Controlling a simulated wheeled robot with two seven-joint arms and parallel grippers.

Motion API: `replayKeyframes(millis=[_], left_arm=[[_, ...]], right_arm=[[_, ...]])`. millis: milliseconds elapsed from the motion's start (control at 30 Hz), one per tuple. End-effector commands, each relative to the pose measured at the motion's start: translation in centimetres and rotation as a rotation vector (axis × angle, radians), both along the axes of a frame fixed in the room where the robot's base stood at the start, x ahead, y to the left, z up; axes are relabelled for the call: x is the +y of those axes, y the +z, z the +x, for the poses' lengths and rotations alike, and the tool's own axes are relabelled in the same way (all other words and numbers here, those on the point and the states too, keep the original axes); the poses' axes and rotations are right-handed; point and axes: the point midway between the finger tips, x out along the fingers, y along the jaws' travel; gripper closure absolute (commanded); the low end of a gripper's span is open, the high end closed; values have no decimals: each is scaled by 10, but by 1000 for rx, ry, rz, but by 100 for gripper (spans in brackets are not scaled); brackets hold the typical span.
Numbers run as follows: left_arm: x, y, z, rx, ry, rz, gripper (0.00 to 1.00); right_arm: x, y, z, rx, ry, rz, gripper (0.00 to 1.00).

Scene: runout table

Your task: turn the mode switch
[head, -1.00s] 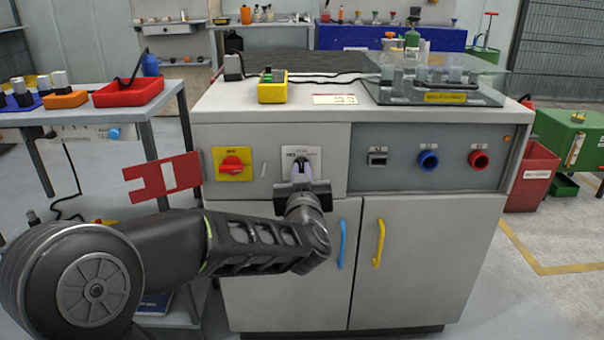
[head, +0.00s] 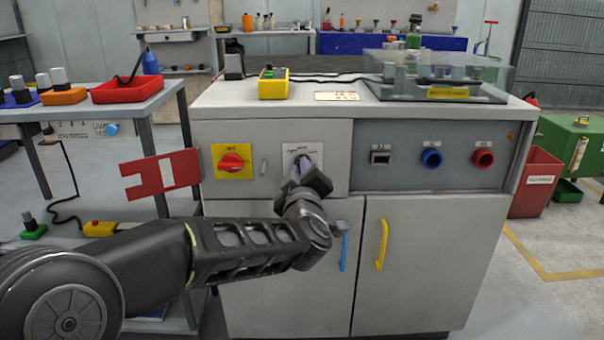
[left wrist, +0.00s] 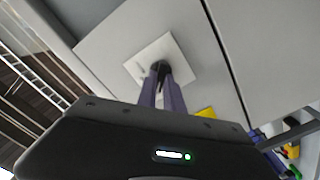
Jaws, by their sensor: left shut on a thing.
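The mode switch is a dark knob on a white plate (head: 314,153) on the front of the grey cabinet. My left gripper (head: 299,166) reaches it from below and in front, and its fingers cover most of the knob. In the left wrist view the white plate (left wrist: 178,58) appears tilted. There the dark knob (left wrist: 159,67) sits between the tips of my left gripper (left wrist: 160,76), which is shut on it. The knob's exact pointer position is hidden. My right gripper is not in view.
Left of the plate are a red rotary switch (head: 231,161) on yellow and a red slotted plate (head: 160,176). Blue (head: 344,250) and yellow (head: 382,245) door handles are below. A yellow control box (head: 273,84) stands on top.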

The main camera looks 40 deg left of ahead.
Motion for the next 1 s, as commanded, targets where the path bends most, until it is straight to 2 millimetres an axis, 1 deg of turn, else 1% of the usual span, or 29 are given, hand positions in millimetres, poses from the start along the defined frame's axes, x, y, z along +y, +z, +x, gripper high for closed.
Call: replayKeyframes(millis=[467,500,733,767,1000], left_arm=[[0,0,0,-14,-1,-20,100],[0,0,0,-14,-1,-20,87],[0,0,0,-14,-1,-20,68],[0,0,0,-14,-1,-20,67],[0,0,0,-15,0,-19,67]], right_arm=[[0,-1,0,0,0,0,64],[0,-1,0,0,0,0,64],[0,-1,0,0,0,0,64],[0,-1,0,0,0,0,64],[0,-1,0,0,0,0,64]])
